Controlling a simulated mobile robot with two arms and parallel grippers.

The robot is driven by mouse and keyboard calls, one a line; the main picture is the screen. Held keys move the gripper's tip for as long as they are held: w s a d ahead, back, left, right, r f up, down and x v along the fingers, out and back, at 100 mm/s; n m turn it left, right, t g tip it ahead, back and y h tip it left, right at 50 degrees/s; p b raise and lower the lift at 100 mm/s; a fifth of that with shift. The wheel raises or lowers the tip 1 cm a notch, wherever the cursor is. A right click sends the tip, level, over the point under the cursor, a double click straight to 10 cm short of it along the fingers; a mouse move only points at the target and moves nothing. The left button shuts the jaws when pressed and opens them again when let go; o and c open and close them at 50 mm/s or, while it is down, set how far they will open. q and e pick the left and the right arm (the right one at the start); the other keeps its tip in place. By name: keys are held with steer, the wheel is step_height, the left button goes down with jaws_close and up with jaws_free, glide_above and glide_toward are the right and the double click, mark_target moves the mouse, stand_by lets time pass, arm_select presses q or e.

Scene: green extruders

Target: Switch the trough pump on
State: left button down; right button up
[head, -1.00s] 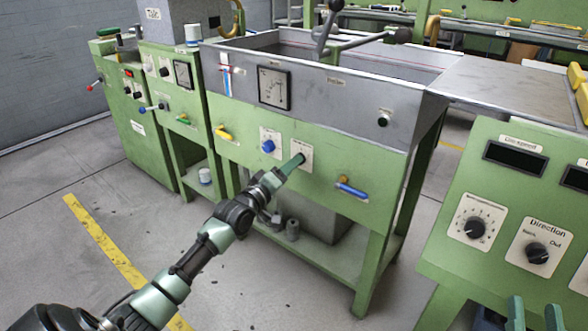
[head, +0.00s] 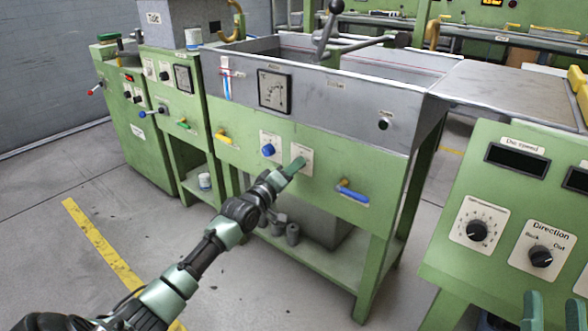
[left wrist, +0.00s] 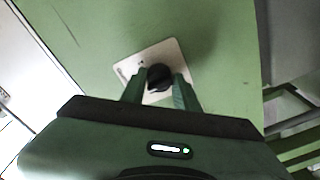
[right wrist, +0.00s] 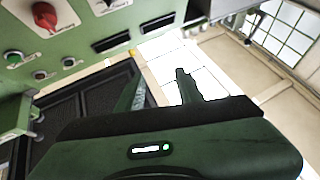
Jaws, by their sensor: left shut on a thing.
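A black rotary knob (left wrist: 159,77) on a white plate (left wrist: 172,52) shows in the left wrist view. In the head view the plate (head: 304,153) is on the green front of the trough (head: 350,103), right of a blue knob (head: 268,150). The plate's lettering is too small to read. My left gripper (left wrist: 159,92) is shut on the black knob, one finger on each side, and it hides the knob in the head view (head: 298,165). My right gripper (right wrist: 155,88) is open and empty; its fingers also show at the bottom right of the head view (head: 555,313).
A blue lever valve (head: 352,194) is to the right of the plate and a yellow-handled valve (head: 223,137) to the left. A dial gauge (head: 274,91) is above. A green control console (head: 475,180) stands at the right. The floor in front is clear.

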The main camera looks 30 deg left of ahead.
arm_select(q)
steer(key=shift+a+f+m+t+h+p, duration=0.2)
steer(key=shift+m+p, duration=1.05)
steer(key=shift+m, duration=1.95)
steer(key=shift+d+m+t+h+p, duration=0.2)
steer(key=shift+m+p, duration=1)
steer(key=shift+m, duration=2)
arm_select(e)
steer(key=s+d+f+g+h, duration=0.2)
steer(key=f+g, duration=0.4)
steer(key=f, duration=0.4)
steer(key=s+d+f+g+h, duration=0.2)
steer(key=f+g, duration=0.5)
steer(key=f, duration=0.4)
steer(key=shift+m, duration=0.3)
arm_select(q)
steer(key=shift+a, duration=0.1)
steer(key=c, duration=1.1)
jaws_free()
